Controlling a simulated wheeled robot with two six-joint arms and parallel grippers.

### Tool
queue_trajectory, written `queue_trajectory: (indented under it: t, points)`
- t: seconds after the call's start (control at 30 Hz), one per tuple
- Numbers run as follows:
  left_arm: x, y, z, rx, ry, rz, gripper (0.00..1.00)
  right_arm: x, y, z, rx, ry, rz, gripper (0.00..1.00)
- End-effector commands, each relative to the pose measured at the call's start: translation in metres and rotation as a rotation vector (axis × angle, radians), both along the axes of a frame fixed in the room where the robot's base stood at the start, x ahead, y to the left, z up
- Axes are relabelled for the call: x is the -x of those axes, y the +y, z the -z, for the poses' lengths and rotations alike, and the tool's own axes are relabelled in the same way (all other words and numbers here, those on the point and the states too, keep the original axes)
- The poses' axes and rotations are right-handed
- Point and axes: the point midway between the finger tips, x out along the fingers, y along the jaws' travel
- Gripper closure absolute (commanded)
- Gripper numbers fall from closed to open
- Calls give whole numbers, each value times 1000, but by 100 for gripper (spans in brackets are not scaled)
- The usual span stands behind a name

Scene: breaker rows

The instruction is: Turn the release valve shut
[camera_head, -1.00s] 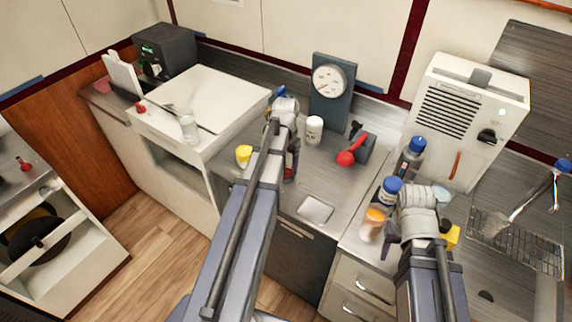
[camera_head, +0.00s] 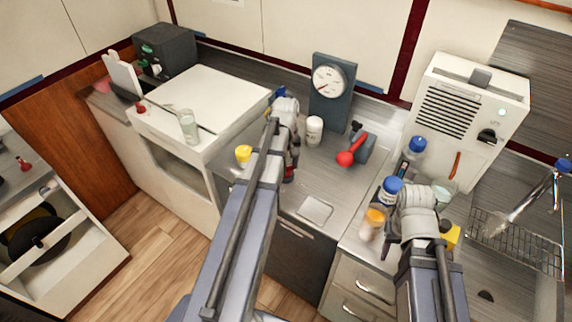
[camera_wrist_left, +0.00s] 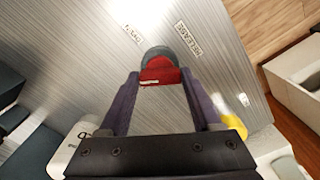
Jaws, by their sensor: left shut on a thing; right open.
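The release valve's red handle (camera_wrist_left: 161,76) sits on a round grey base in the left wrist view, near a label (camera_wrist_left: 188,38) reading RELEASE. My left gripper (camera_wrist_left: 158,82) is shut on the red handle, one finger on each side. In the head view only a bit of red (camera_head: 289,174) shows beside my left wrist, and the arm hides the rest of the valve. My right gripper (camera_head: 387,250) is open, mostly hidden behind its own wrist, near the front edge of the right counter.
A gauge (camera_head: 331,82) on a dark panel stands behind the valve. A red lever (camera_head: 350,157), a white bottle (camera_head: 314,130) and a yellow object (camera_head: 243,153) are around it. Blue-capped bottles (camera_head: 392,187) and an orange-topped jar (camera_head: 374,216) stand by my right wrist.

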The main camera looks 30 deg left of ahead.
Motion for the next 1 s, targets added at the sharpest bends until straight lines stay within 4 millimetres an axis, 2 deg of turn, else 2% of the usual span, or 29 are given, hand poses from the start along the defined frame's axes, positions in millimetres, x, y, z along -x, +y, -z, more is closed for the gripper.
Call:
queue_trajectory:
  t: [0.5, 1.0]
  points:
    - [0, 0, 0, 0, 0, -434, 91, 0, 0, 0, 0, 0, 0, 50]
    - [0, 0, 0, 1, 1, -613, 91, 0, 0, 0, 0, 0, 0, 50]
